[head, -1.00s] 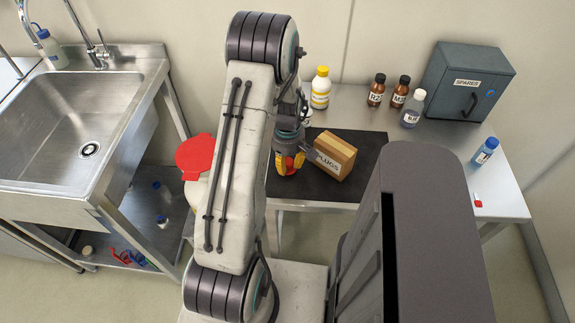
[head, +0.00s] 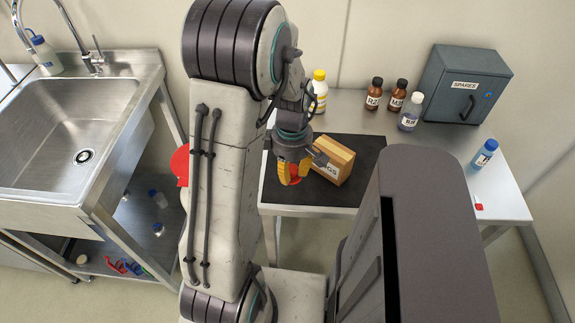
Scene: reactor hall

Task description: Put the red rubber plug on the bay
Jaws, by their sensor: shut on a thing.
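My gripper (head: 293,178) points down with its yellow fingers shut on the red rubber plug (head: 294,181), which shows only as a bit of red between and beside the fingers. I cannot tell whether the plug touches the mat. No part is labelled as the bay; the black mat is the only marked-off area I see there.
A yellow bottle (head: 319,92), brown bottles (head: 373,93) and a SPARES cabinet (head: 462,85) stand behind. A blue-capped bottle (head: 485,152) is right. A sink (head: 72,130) is left. The front-right mat is bare.

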